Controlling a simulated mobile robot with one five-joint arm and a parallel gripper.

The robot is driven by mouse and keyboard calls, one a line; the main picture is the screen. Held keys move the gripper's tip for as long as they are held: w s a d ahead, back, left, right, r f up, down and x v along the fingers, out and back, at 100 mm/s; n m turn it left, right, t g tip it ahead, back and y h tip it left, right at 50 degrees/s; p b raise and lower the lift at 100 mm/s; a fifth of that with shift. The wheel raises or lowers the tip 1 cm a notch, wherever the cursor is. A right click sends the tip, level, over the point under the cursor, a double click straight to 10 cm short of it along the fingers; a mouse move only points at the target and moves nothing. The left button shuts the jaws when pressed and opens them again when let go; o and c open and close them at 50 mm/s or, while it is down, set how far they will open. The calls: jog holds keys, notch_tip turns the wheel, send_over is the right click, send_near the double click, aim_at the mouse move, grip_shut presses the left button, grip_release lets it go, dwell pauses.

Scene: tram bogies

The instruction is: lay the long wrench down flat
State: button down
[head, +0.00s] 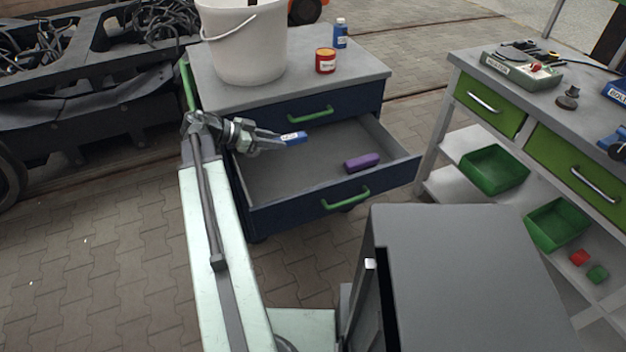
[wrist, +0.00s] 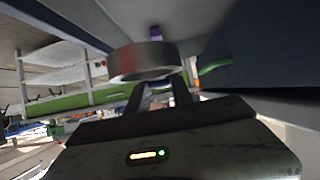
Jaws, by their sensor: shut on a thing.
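I cannot make out a long wrench for sure in either view. My gripper (head: 279,140) is over the open drawer (head: 285,180) of the dark blue cabinet. A purple block (head: 362,162) lies on the drawer floor, right of and below my gripper. It also shows in the wrist view (wrist: 155,33).
On the cabinet top stand a white bucket (head: 243,45), a red tin (head: 326,61) and a blue bottle (head: 340,33). A workbench (head: 465,62) with a tool tray (head: 521,72) and green bins (head: 494,169) stands right. The drawer's left part looks bare.

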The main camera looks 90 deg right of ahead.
jog(key=f, duration=0.1)
jog(key=f+b, duration=0.1)
jog(key=f, duration=0.1)
jog(key=f+b, duration=0.1)
jog(key=shift+s+d+f, duration=0.1)
jog(key=shift+d+f, duration=0.15)
jog(key=shift+d, duration=0.1)
jog(key=b, duration=1.1)
send_over(282, 191)
notch_tip(282, 191, down, 11)
jog(key=shift+d+f, duration=0.1)
jog(key=c, duration=1.1)
grip_release()
jog(key=shift+r, duration=0.5)
jog(key=p+v, duration=0.6)
jog(key=v, duration=0.6)
jog(key=shift+r+p, duration=0.15)
jog(key=shift+p, duration=0.2)
